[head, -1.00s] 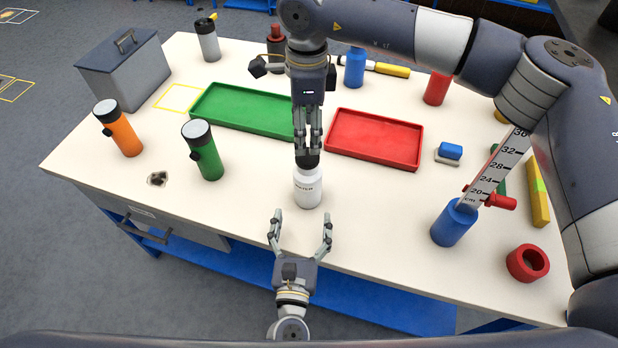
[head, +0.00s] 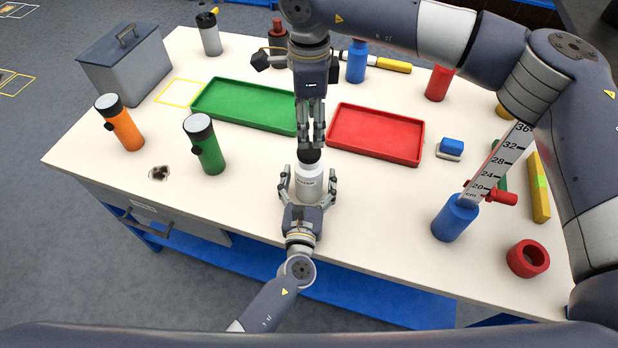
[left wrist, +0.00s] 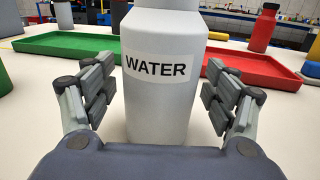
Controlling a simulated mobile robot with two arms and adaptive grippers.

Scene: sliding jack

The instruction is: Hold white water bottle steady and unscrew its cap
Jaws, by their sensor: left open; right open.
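The white water bottle (head: 310,189) stands upright on the table near its front edge, its black cap (head: 309,156) on top. In the left wrist view the bottle (left wrist: 160,95) fills the middle, with its "WATER" label facing the camera. My left gripper (head: 307,190) is open, with its fingers on either side of the bottle's body and gaps showing in the left wrist view (left wrist: 165,100). My right gripper (head: 310,142) is above and behind the bottle, pointing down, open, with its fingertips close to the cap. Whether they touch the cap cannot be told.
A green tray (head: 243,87) and a red tray (head: 421,140) lie behind the bottle. A green flashlight (head: 207,150) stands to the left. A blue cylinder (head: 452,222) with a ruler and a red ring (head: 541,259) are at the right. Table around the bottle is clear.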

